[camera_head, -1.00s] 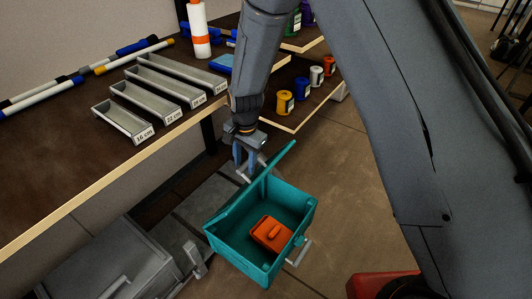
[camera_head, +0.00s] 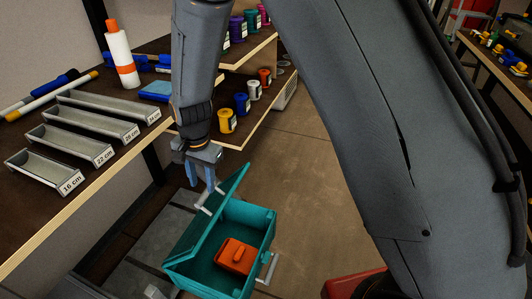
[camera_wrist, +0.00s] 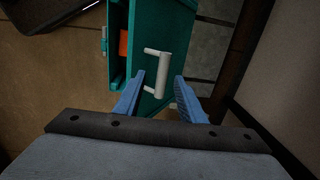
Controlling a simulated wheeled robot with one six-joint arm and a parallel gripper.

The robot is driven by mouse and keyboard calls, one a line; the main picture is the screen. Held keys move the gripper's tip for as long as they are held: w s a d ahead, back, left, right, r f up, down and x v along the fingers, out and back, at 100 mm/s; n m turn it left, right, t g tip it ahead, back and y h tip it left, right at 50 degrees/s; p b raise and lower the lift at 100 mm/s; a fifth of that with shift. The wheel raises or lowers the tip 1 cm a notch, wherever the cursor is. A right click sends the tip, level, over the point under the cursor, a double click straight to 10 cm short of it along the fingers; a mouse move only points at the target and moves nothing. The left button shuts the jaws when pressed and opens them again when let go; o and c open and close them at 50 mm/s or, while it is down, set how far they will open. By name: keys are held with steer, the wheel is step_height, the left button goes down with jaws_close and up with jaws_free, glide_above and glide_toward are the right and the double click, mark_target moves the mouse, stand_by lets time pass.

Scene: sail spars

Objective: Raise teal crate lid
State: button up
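The teal crate (camera_head: 205,284) stands on the floor, open on top, with an orange lidded box (camera_head: 236,256) inside. Its teal lid (camera_head: 211,217) stands raised and tilted on the crate's left side. The lid's pale bar handle (camera_head: 204,211) is on its outer face; it also shows in the wrist view (camera_wrist: 164,71). My gripper (camera_head: 205,184) is at the handle, above the lid's outer side. In the wrist view its blue fingers (camera_wrist: 160,93) are spread apart, with the handle just ahead of and between the tips. Contact with the handle cannot be told.
A dark bench (camera_head: 30,212) with labelled metal trays (camera_head: 90,129) and a white bottle (camera_head: 119,58) is at left. A lower shelf (camera_head: 240,135) with coloured spools (camera_head: 241,103) is behind my gripper. Open floor (camera_head: 300,165) lies right of the crate.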

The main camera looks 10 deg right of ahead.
steer(key=s+d+r+n+p, duration=0.1)
steer(key=s+d+r+p, duration=0.1)
steer(key=d+r, duration=0.5)
steer(key=s+d+r+n+p, duration=0.2)
steer(key=s+d+r, duration=0.3)
steer(key=d, duration=0.5)
steer(key=shift+s+d+r+h+p, duration=0.3)
steer(key=shift+r+p, duration=0.2)
steer(key=shift+r, duration=0.55)
